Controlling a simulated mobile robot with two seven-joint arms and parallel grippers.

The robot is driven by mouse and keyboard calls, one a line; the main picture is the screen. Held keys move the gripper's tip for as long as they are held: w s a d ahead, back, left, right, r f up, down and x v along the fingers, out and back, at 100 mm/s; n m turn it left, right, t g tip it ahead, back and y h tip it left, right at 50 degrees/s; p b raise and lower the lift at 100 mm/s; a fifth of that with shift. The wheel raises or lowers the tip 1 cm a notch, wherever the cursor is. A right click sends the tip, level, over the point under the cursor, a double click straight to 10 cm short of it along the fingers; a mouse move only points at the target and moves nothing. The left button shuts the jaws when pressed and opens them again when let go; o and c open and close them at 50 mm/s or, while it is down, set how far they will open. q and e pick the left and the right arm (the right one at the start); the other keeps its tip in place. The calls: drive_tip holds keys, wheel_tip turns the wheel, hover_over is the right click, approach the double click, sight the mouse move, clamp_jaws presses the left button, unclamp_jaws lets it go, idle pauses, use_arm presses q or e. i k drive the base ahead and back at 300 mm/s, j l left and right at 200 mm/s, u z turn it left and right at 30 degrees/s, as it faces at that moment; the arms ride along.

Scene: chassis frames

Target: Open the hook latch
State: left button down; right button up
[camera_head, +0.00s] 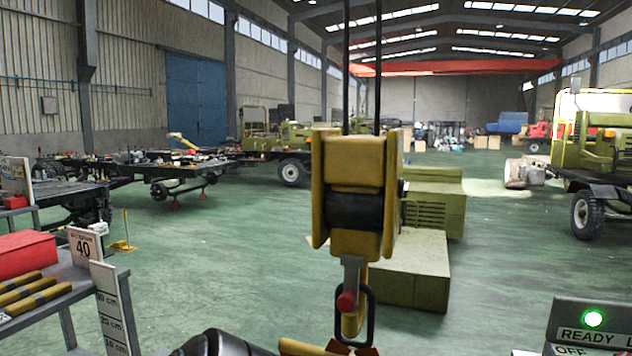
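A yellow hoist block (354,165) hangs from two dark cables in the middle of the head view. Below it hangs a yellow hook (352,324), partly cut off by the bottom edge. A grey latch arm (350,274) with a red knob (346,302) lies along the hook. A black oblong link (369,310) hangs at the hook; exactly how it sits is hard to tell. A dark rounded part at the bottom edge, left of the hook, looks like my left arm; no fingers can be made out. My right gripper is not in view.
A grey bench (70,295) with a red box (24,254) and yellow cylinders stands at left. A panel with a green lamp (593,318) and "READY" is at lower right. Green-yellow blocks (405,270) stand behind the hook. Vehicles and chassis frames line the hall; the green floor between is open.

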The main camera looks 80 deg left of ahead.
sight(346, 302)
drive_tip(key=u, duration=1.7)
drive_tip(key=j+z, duration=0.2)
drive_tip(key=z, duration=0.65)
drive_tip(key=k+j+z, duration=0.1)
drive_tip(key=j+z, duration=0.3)
drive_tip(key=k+j+z, duration=0.15)
drive_tip(key=j+z, duration=0.2)
drive_tip(key=k+j, duration=0.2)
drive_tip(key=j, duration=0.2)
drive_tip(key=k+j+z, duration=0.15)
drive_tip(key=j, duration=0.3)
drive_tip(key=k+j, duration=0.25)
drive_tip(key=j+z, duration=0.05)
drive_tip(key=j, duration=0.1)
